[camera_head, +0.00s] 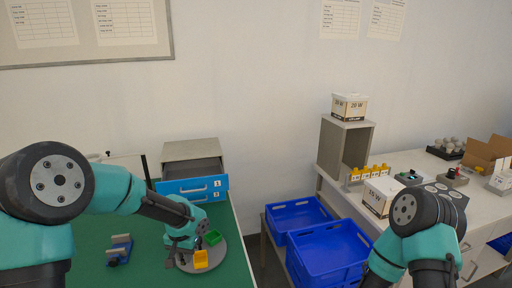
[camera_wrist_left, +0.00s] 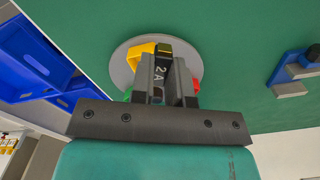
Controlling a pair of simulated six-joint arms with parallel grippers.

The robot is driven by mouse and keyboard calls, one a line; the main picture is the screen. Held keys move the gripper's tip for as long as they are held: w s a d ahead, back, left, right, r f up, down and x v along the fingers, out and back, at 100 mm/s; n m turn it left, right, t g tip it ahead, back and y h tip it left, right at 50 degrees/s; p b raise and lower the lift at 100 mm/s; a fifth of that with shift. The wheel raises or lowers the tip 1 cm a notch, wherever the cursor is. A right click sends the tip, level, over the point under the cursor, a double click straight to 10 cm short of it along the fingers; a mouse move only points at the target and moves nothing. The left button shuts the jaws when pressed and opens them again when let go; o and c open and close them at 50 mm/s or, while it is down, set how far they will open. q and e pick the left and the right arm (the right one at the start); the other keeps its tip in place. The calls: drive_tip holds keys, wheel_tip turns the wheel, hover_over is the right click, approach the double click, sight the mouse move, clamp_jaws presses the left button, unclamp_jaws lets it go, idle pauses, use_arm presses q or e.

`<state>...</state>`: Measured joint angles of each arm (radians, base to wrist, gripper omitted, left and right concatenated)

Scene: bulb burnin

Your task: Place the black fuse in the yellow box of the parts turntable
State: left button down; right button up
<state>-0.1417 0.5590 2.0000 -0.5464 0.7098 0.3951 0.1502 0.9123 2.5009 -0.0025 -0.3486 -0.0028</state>
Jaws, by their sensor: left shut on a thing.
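My left gripper (camera_head: 187,257) reaches down over the parts turntable (camera_head: 221,255), a grey disc on the green table. In the left wrist view the gripper (camera_wrist_left: 166,75) is shut on the black fuse (camera_wrist_left: 159,70), marked "2 A". The fuse lies in front of the disc (camera_wrist_left: 122,72) in that view. The yellow box (camera_head: 201,260) is on the disc's near side. It also shows in the left wrist view (camera_wrist_left: 138,54), beside the fuse and partly covered by it. I cannot tell whether they touch. My right gripper is out of view.
A green box (camera_head: 213,237) and a red box (camera_wrist_left: 196,84) share the disc. A blue holder (camera_head: 119,249) stands left on the table. A drawer cabinet (camera_head: 190,151) with an open upper drawer stands behind. Blue crates (camera_head: 325,252) sit to the right.

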use_arm(q)
drive_tip(key=shift+w+d+r+m, duration=0.6)
drive_tip(key=shift+w+d+r, duration=0.25)
drive_tip(key=shift+w+d, duration=0.15)
drive_tip(key=shift+w, duration=0.1)
drive_tip(key=n, duration=0.6)
hover_over(201, 261)
drive_tip(key=shift+f, duration=1.3)
drive_tip(key=shift+f, duration=0.15)
drive_tip(key=shift+f, duration=3.25)
drive_tip(key=shift+f, duration=0.65)
